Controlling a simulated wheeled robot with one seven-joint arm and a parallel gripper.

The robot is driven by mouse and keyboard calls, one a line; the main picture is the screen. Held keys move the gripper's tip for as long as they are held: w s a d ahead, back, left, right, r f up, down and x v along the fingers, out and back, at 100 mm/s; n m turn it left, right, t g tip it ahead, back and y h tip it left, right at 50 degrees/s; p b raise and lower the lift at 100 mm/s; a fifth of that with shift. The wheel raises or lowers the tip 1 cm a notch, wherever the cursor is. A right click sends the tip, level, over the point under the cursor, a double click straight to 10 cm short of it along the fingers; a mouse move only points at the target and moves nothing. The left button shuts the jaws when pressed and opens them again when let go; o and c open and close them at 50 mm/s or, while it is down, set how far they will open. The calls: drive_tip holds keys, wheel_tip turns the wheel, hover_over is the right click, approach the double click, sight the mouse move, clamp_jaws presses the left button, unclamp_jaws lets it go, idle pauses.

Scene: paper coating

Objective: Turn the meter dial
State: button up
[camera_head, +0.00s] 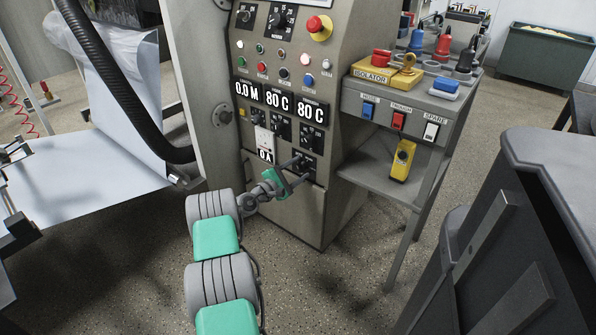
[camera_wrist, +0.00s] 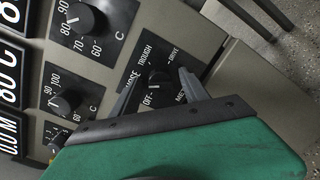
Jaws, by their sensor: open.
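The meter dial is a black knob on a square black plate, low on the grey control cabinet. In the wrist view the dial (camera_wrist: 158,80) has TROUGH, DRIVE, OFF and partly hidden labels around it. Its white mark seems to point towards OFF. In the head view the dial (camera_head: 303,161) is partly covered by my gripper (camera_head: 298,172). In the wrist view my gripper (camera_wrist: 158,77) is open, with one finger on each side of the dial. I cannot tell whether the fingers touch it. A small meter (camera_head: 265,155) reading 0 V sits left of the dial.
Temperature knobs (camera_wrist: 80,18) (camera_wrist: 66,102) lie close by on the panel. Displays (camera_head: 279,102), coloured buttons (camera_head: 262,67) and a red emergency button (camera_head: 314,24) are above.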

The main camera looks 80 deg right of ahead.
clamp_jaws()
drive_tip(key=shift+d, duration=0.2)
drive_tip(key=shift+a+f, duration=0.1)
drive_tip(key=shift+a, duration=0.1)
